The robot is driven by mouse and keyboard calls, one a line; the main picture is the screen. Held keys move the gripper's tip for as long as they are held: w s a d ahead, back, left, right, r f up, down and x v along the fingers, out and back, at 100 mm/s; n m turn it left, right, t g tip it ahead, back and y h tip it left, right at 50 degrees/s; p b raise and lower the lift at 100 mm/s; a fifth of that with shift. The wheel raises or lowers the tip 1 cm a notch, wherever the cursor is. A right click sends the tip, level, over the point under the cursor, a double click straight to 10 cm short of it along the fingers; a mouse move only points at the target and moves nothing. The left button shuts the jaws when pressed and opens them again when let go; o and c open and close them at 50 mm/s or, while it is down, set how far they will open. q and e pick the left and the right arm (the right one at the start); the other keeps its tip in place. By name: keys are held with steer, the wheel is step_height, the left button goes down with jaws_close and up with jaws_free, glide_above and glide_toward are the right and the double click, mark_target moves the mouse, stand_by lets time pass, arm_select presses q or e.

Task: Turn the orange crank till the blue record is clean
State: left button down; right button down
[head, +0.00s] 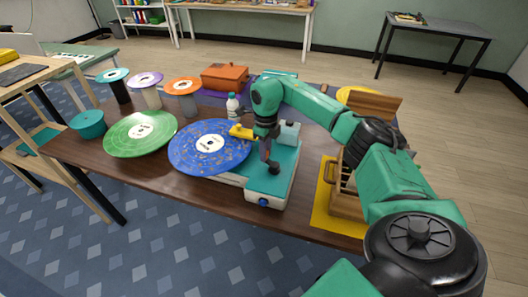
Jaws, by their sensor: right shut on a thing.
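The blue record (187,148) lies flat at the left of the teal-topped record cleaner (283,182), with light brown specks scattered over its face and a pale label in its middle. A yellow arm (243,132) reaches over the record's right edge. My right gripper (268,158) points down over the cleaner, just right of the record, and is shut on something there. That fits the orange crank, but the gripper hides it and I see no clear orange of it. A dark round knob (274,168) shows just below the fingers. My left gripper is out of view.
A green record (140,133) lies left of the blue one, by a teal bowl (88,124). A wooden rack (346,200) on a yellow mat (322,206) stands close at right.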

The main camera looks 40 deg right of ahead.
steer(key=m, duration=0.1)
steer(key=d+m+p, duration=0.1)
steer(key=m, duration=0.1)
steer(key=shift+w+d+r+m, duration=0.1)
steer(key=shift+m, duration=0.2)
steer(key=shift+d+m+p, duration=0.25)
steer(key=shift+d+m, duration=0.05)
steer(key=shift+m, duration=0.55)
steer(key=shift+d+m+p, duration=0.25)
steer(key=shift+d+m, duration=0.05)
steer(key=shift+m, duration=0.55)
steer(key=c, duration=0.8)
jaws_free()
steer(key=shift+s, duration=0.2)
steer(key=shift+o, duration=0.2)
step_height(320, 180, up, 14)
steer(key=b, duration=0.1)
steer(key=shift+r+b, duration=0.2)
steer(key=shift+b, duration=0.15)
